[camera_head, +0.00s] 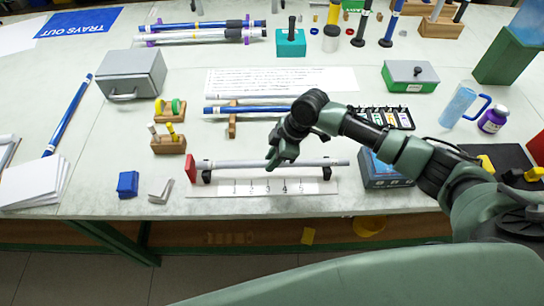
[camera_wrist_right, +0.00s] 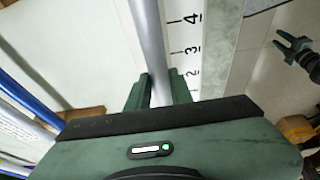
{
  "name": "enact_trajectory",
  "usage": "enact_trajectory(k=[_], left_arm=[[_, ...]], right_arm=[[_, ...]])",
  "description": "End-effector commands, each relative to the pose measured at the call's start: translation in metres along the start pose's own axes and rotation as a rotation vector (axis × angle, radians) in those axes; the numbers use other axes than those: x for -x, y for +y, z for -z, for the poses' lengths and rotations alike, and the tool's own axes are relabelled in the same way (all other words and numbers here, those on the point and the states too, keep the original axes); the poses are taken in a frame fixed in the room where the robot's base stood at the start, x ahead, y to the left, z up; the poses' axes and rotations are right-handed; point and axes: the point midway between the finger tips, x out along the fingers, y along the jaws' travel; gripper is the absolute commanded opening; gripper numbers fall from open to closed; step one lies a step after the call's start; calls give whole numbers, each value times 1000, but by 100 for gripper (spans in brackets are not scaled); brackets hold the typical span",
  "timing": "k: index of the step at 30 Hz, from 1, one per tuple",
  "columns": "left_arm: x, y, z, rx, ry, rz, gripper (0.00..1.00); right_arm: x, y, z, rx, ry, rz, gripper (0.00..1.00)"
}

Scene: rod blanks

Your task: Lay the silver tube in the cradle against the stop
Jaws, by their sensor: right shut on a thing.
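The silver tube (camera_head: 230,163) lies level, left to right, along the cradle, over its two black supports (camera_head: 326,173). The red stop (camera_head: 191,168) stands at the cradle's left end. The tube's left end is at or very near it; I cannot tell whether they touch. My right gripper (camera_head: 273,160) is shut on the tube near its middle. In the right wrist view the tube (camera_wrist_right: 151,45) runs between the two green fingers (camera_wrist_right: 158,92). My left gripper (camera_wrist_right: 294,43) shows at the upper right of that view, fingers apart and empty, off the table's front edge.
A numbered white strip (camera_head: 300,187) lies in front of the tube. A blue block (camera_head: 127,184) and a metal angle piece (camera_head: 160,189) sit to the left. A blue box (camera_head: 385,170) stands close to the tube's right end. A blue rod (camera_head: 245,110) lies behind.

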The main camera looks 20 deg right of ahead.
Motion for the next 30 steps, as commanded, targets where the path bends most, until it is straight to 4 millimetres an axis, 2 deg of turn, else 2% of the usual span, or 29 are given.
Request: enact_trajectory(k=[5,30], left_arm=[[-3,-1,8,0,13,1,36],[-2,0,3,0,5,0,36]], right_arm=[[-6,0,-2,-1,0,0,0],[-8,0,4,0,1,0,0]])
